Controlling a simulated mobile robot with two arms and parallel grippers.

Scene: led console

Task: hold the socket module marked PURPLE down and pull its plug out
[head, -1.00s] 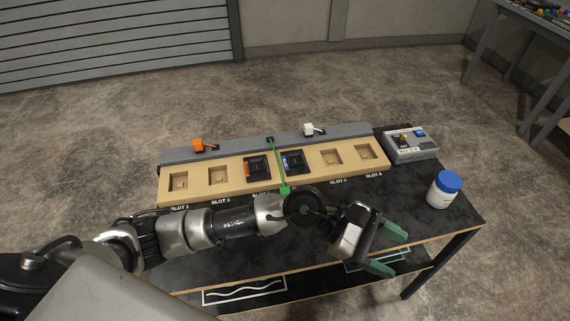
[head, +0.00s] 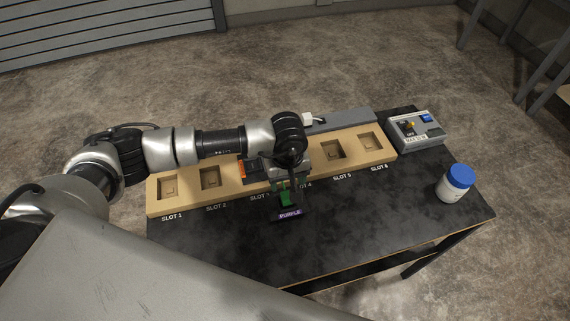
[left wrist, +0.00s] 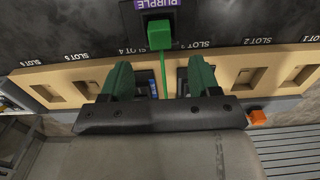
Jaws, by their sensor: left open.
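The socket module marked PURPLE (head: 290,215) lies on the black table in front of the slot board, near slots 3 and 4. Its green plug (left wrist: 159,35) sits on the dark module in the left wrist view, and it also shows in the head view (head: 287,198). A green cable (left wrist: 164,82) runs from the plug back between my fingers. My left gripper (left wrist: 158,64) is open and empty, with its green fingers on either side of the cable, behind the plug and apart from it. The arm hides part of the board. My right gripper is not in view.
The tan slot board (head: 190,196) carries modules in slots 3 and 4, partly hidden; the other slots are empty. A white plug (head: 307,119) and an orange plug (left wrist: 257,117) sit behind it. A grey box (head: 416,132) and a blue-capped bottle (head: 455,184) stand right. The table front is clear.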

